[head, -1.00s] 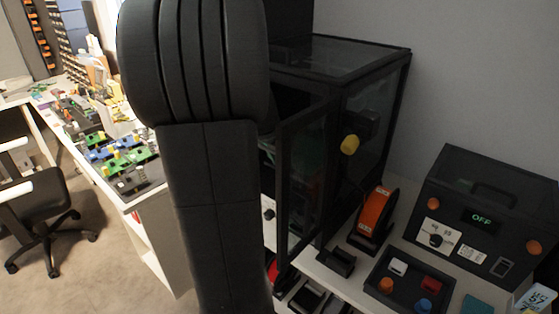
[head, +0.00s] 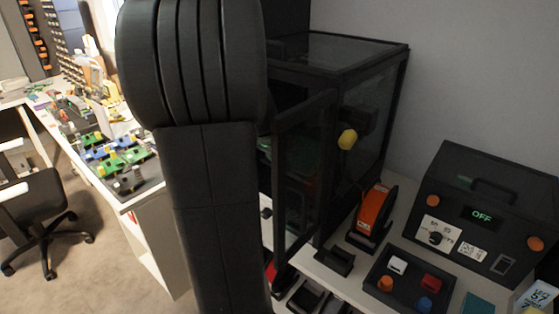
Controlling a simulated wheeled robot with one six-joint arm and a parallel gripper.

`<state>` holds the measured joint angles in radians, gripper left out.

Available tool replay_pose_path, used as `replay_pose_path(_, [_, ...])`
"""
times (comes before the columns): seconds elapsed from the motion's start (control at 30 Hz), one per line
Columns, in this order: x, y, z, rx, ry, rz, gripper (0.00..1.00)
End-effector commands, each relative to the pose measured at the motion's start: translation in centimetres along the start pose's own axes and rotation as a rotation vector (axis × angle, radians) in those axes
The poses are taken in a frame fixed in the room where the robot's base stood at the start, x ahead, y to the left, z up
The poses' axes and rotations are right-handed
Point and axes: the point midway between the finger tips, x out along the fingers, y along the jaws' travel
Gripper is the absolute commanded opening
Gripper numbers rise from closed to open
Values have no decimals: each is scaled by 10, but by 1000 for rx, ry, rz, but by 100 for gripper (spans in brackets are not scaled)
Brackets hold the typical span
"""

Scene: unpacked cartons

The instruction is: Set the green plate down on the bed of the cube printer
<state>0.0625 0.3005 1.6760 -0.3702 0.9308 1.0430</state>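The cube printer (head: 402,110) is a black-framed box with clear panels, right of the middle behind my arm. Its framed front door (head: 277,190) stands swung out towards me. Dimly inside, partly behind the door and my arm, a flat dark green surface (head: 292,152) shows, which looks like the green plate. I cannot tell whether it rests on the bed or is held above it. My arm covers the left of the printer. My gripper is hidden.
An orange spool (head: 373,212) stands right of the printer. A button box (head: 408,284) and a black console (head: 482,215) reading OFF are farther right. A cluttered white desk (head: 142,197) and an office chair (head: 35,210) are at left.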

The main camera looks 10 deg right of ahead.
Motion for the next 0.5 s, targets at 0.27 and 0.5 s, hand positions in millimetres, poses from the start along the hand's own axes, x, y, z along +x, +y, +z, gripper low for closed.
replay_pose_path(0.27, [9, 0, 4, -1, 0, 0, 0])
replay_pose_path(0.5, [8, 0, 4, -2, 0, 0, 56])
